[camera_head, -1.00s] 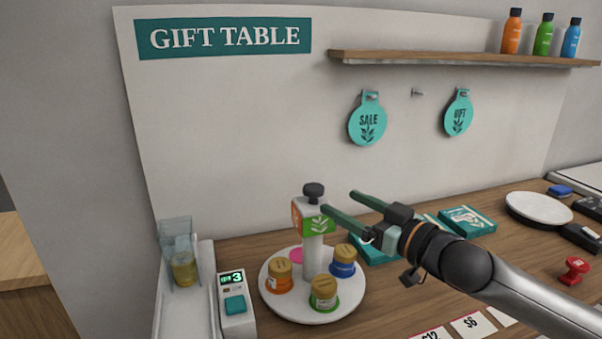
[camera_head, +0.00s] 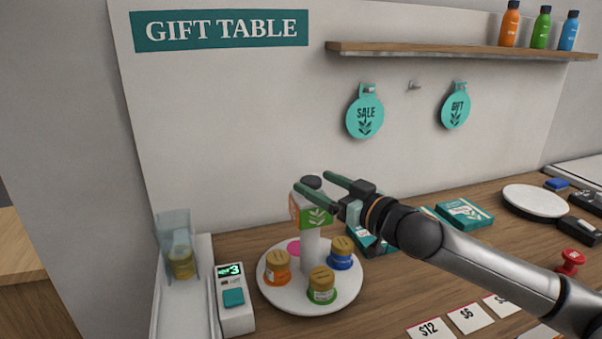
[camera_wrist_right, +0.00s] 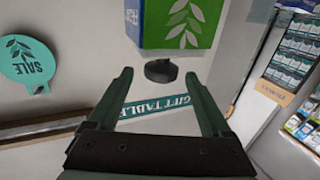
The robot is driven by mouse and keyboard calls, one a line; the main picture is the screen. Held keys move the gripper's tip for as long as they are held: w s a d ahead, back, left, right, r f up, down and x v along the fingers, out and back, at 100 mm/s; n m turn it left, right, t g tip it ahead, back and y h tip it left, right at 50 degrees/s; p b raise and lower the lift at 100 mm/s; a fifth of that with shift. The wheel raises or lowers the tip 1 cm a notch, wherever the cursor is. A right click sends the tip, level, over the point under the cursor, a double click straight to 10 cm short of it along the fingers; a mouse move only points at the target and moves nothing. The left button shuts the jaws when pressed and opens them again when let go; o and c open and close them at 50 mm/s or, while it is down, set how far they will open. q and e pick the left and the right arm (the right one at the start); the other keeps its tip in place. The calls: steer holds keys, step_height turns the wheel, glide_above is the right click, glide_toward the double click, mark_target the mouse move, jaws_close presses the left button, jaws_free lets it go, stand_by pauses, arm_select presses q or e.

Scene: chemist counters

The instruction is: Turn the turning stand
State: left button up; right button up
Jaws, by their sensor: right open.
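The turning stand has a round white plate (camera_head: 285,302), a white post and a block head with a green leaf face (camera_head: 316,218) and an orange face at left. A dark knob (camera_head: 311,182) tops it. Orange, green and blue jars with gold lids stand on the plate, beside a pink spot. My right gripper (camera_head: 312,181) is open at the stand's top, its fingers on either side of the knob in the head view. In the right wrist view the knob (camera_wrist_right: 161,71) shows between and beyond the fingertips; contact cannot be told. My left gripper is not in view.
A counter device reading 3 (camera_head: 234,297) and a clear container (camera_head: 175,245) stand left of the plate. Teal boxes (camera_head: 464,213) lie behind my right arm. Price cards (camera_head: 430,328) lie in front. A shelf (camera_head: 450,50) and hanging tags are on the wall.

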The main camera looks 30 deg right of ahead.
mark_target(307, 177)
steer(key=shift+w+a+r+p, duration=0.1)
steer(key=shift+w+a+p, duration=0.2)
steer(key=shift+w, duration=0.65)
steer(key=shift+w+a+r+p, duration=0.1)
steer(key=shift+w+p, duration=0.3)
steer(key=shift+w, duration=0.5)
steer(key=shift+w+a+f, duration=0.1)
steer(key=shift+w+f, duration=0.1)
steer(key=shift+w, duration=0.75)
steer(key=shift+c, duration=0.3)
jaws_close()
